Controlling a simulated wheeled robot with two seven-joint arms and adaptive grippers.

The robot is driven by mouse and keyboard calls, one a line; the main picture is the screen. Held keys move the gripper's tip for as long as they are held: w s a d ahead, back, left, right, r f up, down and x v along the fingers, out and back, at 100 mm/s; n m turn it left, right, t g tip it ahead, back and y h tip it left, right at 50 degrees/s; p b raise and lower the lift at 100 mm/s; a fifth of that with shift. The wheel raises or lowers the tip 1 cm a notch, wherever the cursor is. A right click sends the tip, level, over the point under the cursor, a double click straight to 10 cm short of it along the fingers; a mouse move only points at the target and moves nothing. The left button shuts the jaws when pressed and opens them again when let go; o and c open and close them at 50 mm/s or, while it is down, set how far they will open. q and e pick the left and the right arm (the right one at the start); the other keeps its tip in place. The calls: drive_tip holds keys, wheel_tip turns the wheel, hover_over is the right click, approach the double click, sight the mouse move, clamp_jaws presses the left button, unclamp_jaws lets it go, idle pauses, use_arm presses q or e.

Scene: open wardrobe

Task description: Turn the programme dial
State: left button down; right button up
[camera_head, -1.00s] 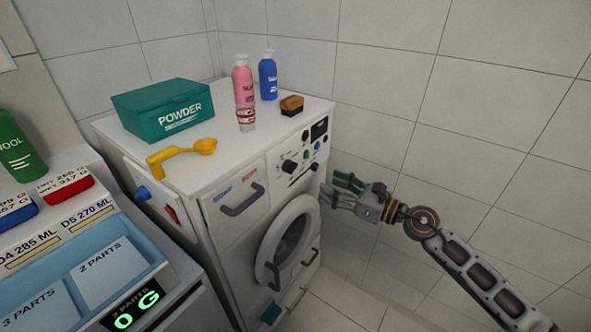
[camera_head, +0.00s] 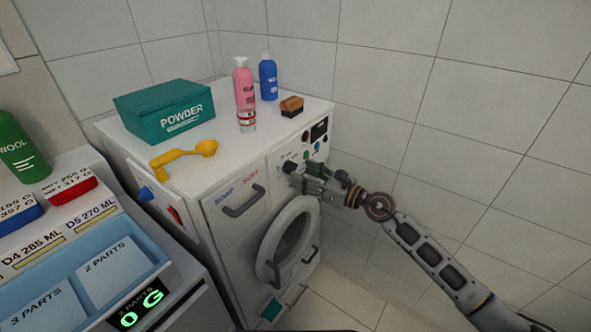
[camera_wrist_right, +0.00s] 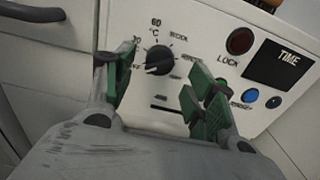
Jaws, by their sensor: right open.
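The black programme dial (camera_wrist_right: 159,60) is on the white control panel of the washing machine. In the right wrist view its marks include 60 °C at the top and OFF at the left. In the head view the dial (camera_head: 289,167) shows just left of my right gripper (camera_head: 305,178). My right gripper is open, with its green-padded fingers (camera_wrist_right: 160,98) spread to either side below the dial. The dial lies between and beyond the fingertips, and I see nothing held. Whether a finger touches the panel, I cannot tell. My left gripper is not in view.
The panel also has a red LOCK button (camera_wrist_right: 240,41), a blue button (camera_wrist_right: 250,96) and a TIME display (camera_wrist_right: 281,68). A powder box (camera_head: 160,110), yellow scoop (camera_head: 185,153), bottles (camera_head: 244,95) and brush (camera_head: 292,106) stand on the machine. A tiled wall (camera_head: 450,120) is to the right.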

sight(291, 168)
drive_tip(key=x, duration=0.3)
drive_tip(key=shift+w+a, duration=0.2)
drive_tip(key=shift+a, duration=0.1)
